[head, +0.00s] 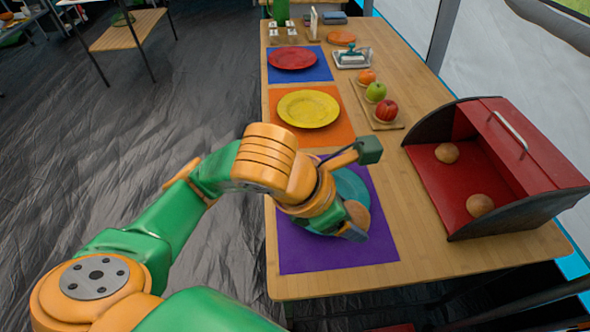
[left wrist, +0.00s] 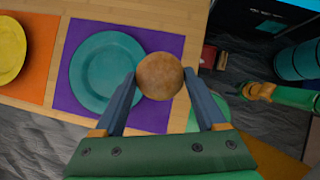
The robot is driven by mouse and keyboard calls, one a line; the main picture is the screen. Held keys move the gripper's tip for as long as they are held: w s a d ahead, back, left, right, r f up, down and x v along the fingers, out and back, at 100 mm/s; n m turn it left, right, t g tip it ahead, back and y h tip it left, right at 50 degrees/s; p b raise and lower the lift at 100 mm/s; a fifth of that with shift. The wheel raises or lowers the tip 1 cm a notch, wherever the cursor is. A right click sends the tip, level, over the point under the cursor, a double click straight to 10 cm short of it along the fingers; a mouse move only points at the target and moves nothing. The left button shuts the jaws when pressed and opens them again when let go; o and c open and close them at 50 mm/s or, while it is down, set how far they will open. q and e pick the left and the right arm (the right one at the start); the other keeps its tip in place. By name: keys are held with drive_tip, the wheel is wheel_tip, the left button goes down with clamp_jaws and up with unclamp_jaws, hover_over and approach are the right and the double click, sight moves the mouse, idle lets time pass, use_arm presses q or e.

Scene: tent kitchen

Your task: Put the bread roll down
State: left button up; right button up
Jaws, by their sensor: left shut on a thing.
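My left gripper (left wrist: 160,95) is shut on a round brown bread roll (left wrist: 160,76), which sits between its two fingertips in the left wrist view. In the head view the roll (head: 357,215) shows partly behind the gripper (head: 362,190), over the right part of a teal plate (head: 352,187). The plate lies on a purple mat (head: 380,225) and also shows in the left wrist view (left wrist: 95,75). I cannot tell whether the roll touches the plate. My right gripper is not in view.
A red bread box (head: 435,185) with two rolls stands open at right. A yellow plate (head: 308,108) on an orange mat and a red plate (head: 293,58) on a blue mat lie farther back. A board with fruit (head: 386,110) is beside them. The table's front right is clear.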

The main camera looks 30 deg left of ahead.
use_arm(q)
drive_tip(key=w+a+f, duration=0.2)
drive_tip(key=w+f, duration=0.1)
drive_tip(key=w+a+f, duration=0.3)
drive_tip(key=w, duration=0.1)
drive_tip(key=w+a+f, duration=0.2)
drive_tip(key=w+f, duration=0.1)
drive_tip(key=shift+w+a+f+b, duration=0.2)
drive_tip(key=shift+w+f+b, duration=0.1)
drive_tip(key=shift+f+b, duration=0.1)
wheel_tip(320, 180, down, 3)
drive_tip(key=shift+r+p, duration=0.15)
drive_tip(key=shift+p, duration=0.15)
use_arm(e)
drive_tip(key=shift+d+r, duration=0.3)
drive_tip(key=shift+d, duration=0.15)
use_arm(q)
drive_tip(key=shift+f, duration=0.25)
drive_tip(key=o, duration=1.2)
drive_tip(key=shift+o, duration=0.2)
drive_tip(key=shift+r, duration=0.35)
drive_tip(key=v, duration=1.1)
drive_tip(key=shift+s+r, duration=0.2)
drive_tip(key=shift+r, duration=0.1)
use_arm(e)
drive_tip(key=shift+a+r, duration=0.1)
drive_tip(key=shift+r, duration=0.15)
